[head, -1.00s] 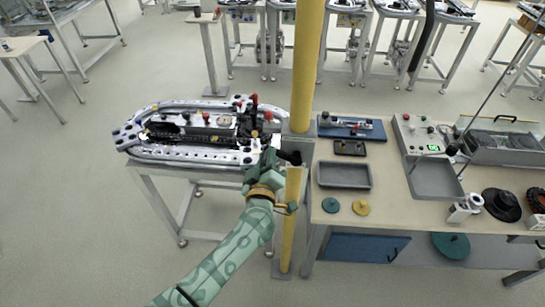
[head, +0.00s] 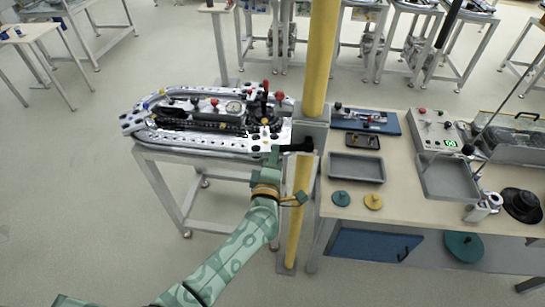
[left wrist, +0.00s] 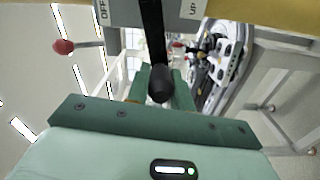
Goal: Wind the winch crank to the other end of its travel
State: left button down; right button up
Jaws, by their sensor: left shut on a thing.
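The winch is a grey box (head: 311,132) on a yellow post in the middle of the head view. Its black crank (head: 298,147) sticks out to the left of the post. My left gripper (head: 276,153) is at the crank's outer end, shut on the handle. In the left wrist view the black crank handle (left wrist: 160,85) lies between my green fingers (left wrist: 160,92), with the crank arm running up to the winch. Labels reading OFF and UP show there, beside a red-knobbed lever (left wrist: 63,46). My right gripper is not in view.
The ring track (head: 205,143) stands on a table left of the post, close to my left gripper. A workbench (head: 410,205) with a grey tray (head: 357,167), a blue plate (head: 385,122) and discs is on the right.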

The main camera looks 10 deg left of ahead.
pick_arm(q)
jog(key=shift+f, duration=0.2)
dwell(0.3)
jog(key=c, duration=1.2)
grip_release()
jog(key=shift+w+d, duration=0.1)
jog(key=s, duration=1.6)
jog(key=shift+s, duration=0.2)
